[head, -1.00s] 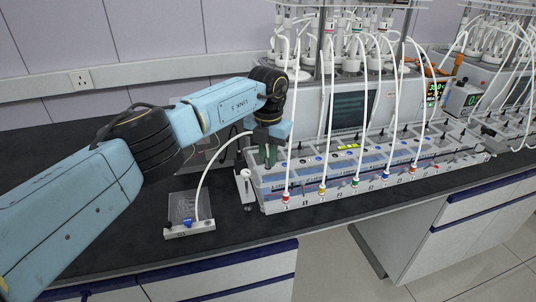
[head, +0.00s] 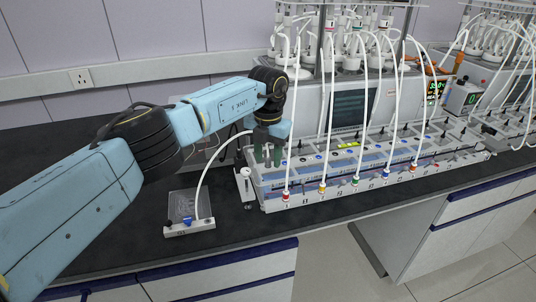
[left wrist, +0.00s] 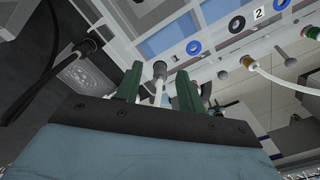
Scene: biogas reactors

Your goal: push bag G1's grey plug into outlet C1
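My left gripper (head: 268,154) is over the left end of the long white device (head: 330,195), its two green fingers apart. In the left wrist view a grey plug (left wrist: 160,68) with a white tube (left wrist: 160,92) stands between the open fingers, with a gap on each side. The plug's tip is at the device's top near the label "1" (left wrist: 177,57); how deep it sits, and the outlet under it, are hidden. The clear bag (head: 182,205) lies on the bench with a blue valve; its white tube (head: 203,185) arches up behind my gripper. My right gripper is not in view.
Several white tubes with coloured connectors, such as a red one (head: 286,197), run along the device's front. A small white stand (head: 246,188) is left of it. A black cable (left wrist: 85,48) hangs at left in the wrist view. The bench (head: 120,240) front left is clear.

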